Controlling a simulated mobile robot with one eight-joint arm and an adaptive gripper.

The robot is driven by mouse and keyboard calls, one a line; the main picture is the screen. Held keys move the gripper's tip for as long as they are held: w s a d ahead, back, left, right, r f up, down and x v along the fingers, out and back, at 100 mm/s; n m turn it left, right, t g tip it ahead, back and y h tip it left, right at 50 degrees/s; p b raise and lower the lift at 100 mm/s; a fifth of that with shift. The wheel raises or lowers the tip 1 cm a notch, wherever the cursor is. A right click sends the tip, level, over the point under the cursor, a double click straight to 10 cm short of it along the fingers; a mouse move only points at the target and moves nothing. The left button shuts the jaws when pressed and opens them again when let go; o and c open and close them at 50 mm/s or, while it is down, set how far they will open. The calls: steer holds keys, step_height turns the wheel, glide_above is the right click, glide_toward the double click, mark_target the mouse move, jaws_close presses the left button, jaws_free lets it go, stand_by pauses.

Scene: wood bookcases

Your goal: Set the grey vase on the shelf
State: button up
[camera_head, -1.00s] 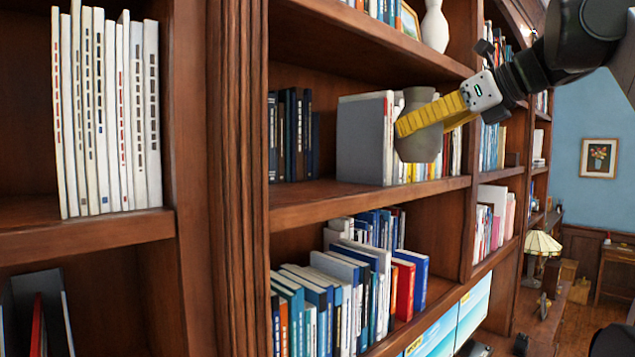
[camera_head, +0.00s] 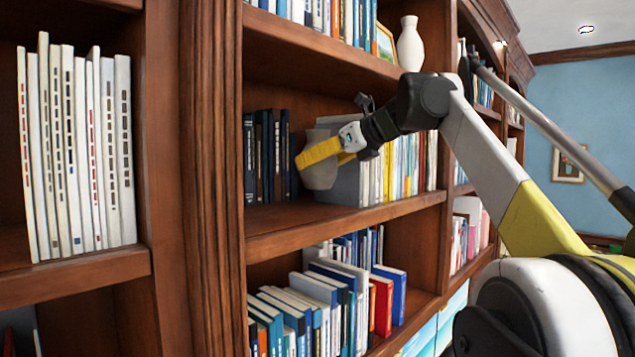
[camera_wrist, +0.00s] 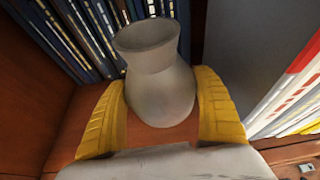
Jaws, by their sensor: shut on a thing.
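The grey vase (camera_head: 319,176) is inside the middle shelf bay, upright or nearly so, in the gap between the dark books and a large grey book. My gripper (camera_head: 312,156) has its yellow fingers closed around the vase's body. In the wrist view, the vase (camera_wrist: 160,92) sits between the two yellow fingers (camera_wrist: 160,108), its open mouth towards the dark books. The wooden shelf (camera_head: 278,218) is beneath it. I cannot tell whether the vase's base touches the shelf; the fingers hide part of it.
Dark books (camera_head: 268,155) stand left of the vase. A grey book (camera_head: 346,172) and a row of pale books (camera_head: 405,165) stand to its right. A white vase (camera_head: 410,45) is on the shelf above. An upright post (camera_head: 213,180) borders the bay at left.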

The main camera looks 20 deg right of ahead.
mark_target(319, 184)
steer(key=shift+s+f, duration=0.4)
steer(key=shift+f, duration=0.25)
steer(key=shift+s+f, duration=0.1)
steer(key=shift+f, duration=0.25)
steer(key=shift+w+f, duration=0.25)
steer(key=shift+f, duration=1)
steer(key=shift+w+f+p, duration=0.15)
steer(key=shift+p, duration=0.3)
steer(key=shift+f, duration=0.1)
steer(key=shift+f, duration=0.1)
